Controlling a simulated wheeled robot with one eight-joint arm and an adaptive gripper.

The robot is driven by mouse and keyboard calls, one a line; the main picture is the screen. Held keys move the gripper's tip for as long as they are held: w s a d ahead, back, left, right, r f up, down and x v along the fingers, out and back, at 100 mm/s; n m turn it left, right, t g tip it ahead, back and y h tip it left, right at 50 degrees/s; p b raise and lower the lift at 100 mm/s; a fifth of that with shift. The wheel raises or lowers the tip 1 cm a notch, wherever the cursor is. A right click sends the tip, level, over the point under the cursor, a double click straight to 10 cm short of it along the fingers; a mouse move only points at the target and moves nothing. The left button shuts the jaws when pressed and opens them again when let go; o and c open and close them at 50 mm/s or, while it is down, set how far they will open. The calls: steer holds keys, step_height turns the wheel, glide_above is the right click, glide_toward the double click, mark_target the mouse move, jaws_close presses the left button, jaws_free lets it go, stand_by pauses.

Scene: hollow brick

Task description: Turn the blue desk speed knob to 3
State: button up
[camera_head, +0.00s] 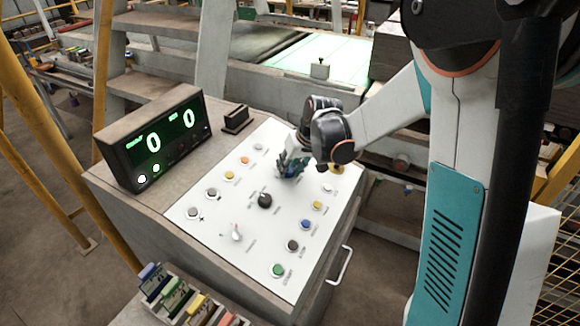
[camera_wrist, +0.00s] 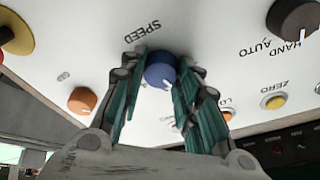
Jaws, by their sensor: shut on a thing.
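The blue speed knob (camera_wrist: 160,70) sits on the white panel (camera_wrist: 200,25) in the wrist view, beside the upside-down printed word SPEED. My gripper (camera_wrist: 163,60) has its teal fingers on both sides of the knob and is shut on it. A pale pointer mark shows on the knob's lower right edge in this view. The scale numbers around the knob are not readable. In the head view my gripper (camera_head: 292,166) is down at the far part of the sloping desk panel (camera_head: 210,235) and hides the blue knob.
A black knob (camera_head: 265,200) and a small white-tipped switch (camera_head: 237,232) stand on the panel, with several coloured buttons around them. A yellow-based red button (camera_wrist: 14,33) is near my gripper. The display box (camera_head: 152,140) at the left shows two zeros. Coloured binders (camera_head: 175,298) stand in front.

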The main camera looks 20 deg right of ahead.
steer(key=shift+m, duration=0.3)
steer(key=m+b, duration=0.1)
steer(key=m, duration=0.2)
steer(key=shift+m+h, duration=0.3)
steer(key=shift+h, duration=0.1)
steer(key=shift+m+g+h+b, duration=0.3)
steer(key=shift+m+b, duration=0.1)
steer(key=shift+m, duration=1.3)
steer(key=o, duration=1)
steer(key=shift+o, duration=0.2)
steer(key=v, duration=1.2)
